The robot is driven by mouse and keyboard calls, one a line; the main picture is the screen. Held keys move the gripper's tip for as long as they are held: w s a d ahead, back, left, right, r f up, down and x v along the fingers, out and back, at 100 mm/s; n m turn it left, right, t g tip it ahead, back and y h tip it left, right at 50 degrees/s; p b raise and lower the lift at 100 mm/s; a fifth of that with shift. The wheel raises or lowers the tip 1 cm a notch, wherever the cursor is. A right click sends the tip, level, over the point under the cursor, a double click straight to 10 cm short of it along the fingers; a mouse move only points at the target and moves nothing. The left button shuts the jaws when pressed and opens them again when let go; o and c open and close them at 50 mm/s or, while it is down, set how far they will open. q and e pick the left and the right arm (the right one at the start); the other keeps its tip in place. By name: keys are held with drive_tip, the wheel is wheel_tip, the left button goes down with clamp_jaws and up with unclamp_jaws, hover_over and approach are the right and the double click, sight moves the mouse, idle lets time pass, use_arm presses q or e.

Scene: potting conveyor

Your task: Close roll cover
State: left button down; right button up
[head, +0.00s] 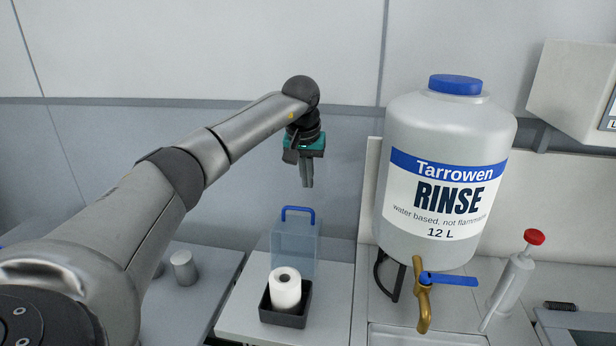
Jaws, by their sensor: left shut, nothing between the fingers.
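The roll cover (305,243) is a clear bluish panel with a blue handle (298,213) along its top. It stands upright behind a black tray (286,318), so it is open. A white paper roll (286,289) stands in the tray, uncovered, and hides the lower part of the cover. My left gripper (307,184) points down above the cover's handle, apart from it. Its fingers are together with nothing between them. My right gripper is not in view.
A large rinse container (446,170) with a brass tap (424,300) and blue lever stands to the right. A red-topped bottle (513,285) is further right. A small grey cylinder (184,267) stands left. The wall is close behind the cover.

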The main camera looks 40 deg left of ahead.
sight(306, 220)
use_arm(q)
drive_tip(key=d+x, duration=0.1)
drive_tip(key=x, duration=0.6)
drive_tip(key=shift+s+d+r, duration=0.15)
drive_tip(key=shift+s+r, duration=0.1)
drive_tip(key=shift+s, duration=0.35)
drive_tip(key=shift+s+d+r, duration=0.15)
drive_tip(key=shift+s+r, duration=0.15)
drive_tip(key=shift+s, duration=0.25)
drive_tip(key=shift+s+d+r, duration=0.15)
drive_tip(key=shift+s+r, duration=0.1)
drive_tip(key=shift+s, duration=0.35)
